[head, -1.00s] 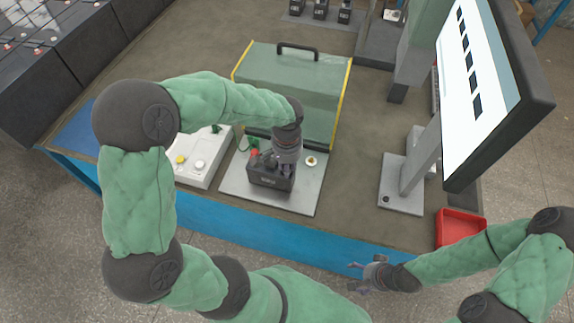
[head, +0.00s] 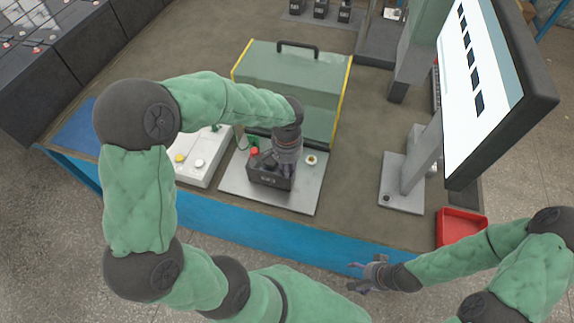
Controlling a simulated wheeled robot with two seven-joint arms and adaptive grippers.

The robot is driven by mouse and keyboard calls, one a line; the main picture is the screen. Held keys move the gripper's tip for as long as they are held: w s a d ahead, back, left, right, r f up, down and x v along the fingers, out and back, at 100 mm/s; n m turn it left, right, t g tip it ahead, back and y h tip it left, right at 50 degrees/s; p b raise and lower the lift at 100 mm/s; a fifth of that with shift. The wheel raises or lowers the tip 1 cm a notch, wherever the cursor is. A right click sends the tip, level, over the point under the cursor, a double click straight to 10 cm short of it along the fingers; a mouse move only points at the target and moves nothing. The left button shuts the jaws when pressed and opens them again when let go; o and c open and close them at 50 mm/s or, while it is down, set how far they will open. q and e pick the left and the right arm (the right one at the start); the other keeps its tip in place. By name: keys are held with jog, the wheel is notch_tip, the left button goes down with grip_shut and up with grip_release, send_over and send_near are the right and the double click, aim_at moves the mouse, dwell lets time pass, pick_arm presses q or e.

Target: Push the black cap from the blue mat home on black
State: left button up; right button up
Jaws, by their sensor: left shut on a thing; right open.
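A black battery (head: 268,178) stands on the grey metal plate (head: 304,196) at the front of the bench. A red cap (head: 254,151) shows at its left end. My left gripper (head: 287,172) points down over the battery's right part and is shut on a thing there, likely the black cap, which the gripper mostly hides. I cannot tell how far the cap sits on the black terminal. The blue mat (head: 80,133) at the bench's left corner looks bare where it shows. My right gripper (head: 362,275) is open and empty in front of the bench.
A green hood (head: 290,85) with yellow edges stands behind the plate. A white box with buttons (head: 199,163) is left of it. A monitor (head: 480,90) on a stand and a red tray (head: 461,226) are at the right. Bench between plate and stand is clear.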

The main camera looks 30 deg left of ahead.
pick_arm(q)
jog(key=o, duration=1.3)
jog(key=shift+r, duration=0.15)
jog(key=shift+r+p, duration=2.85)
jog(key=shift+r, duration=0.5)
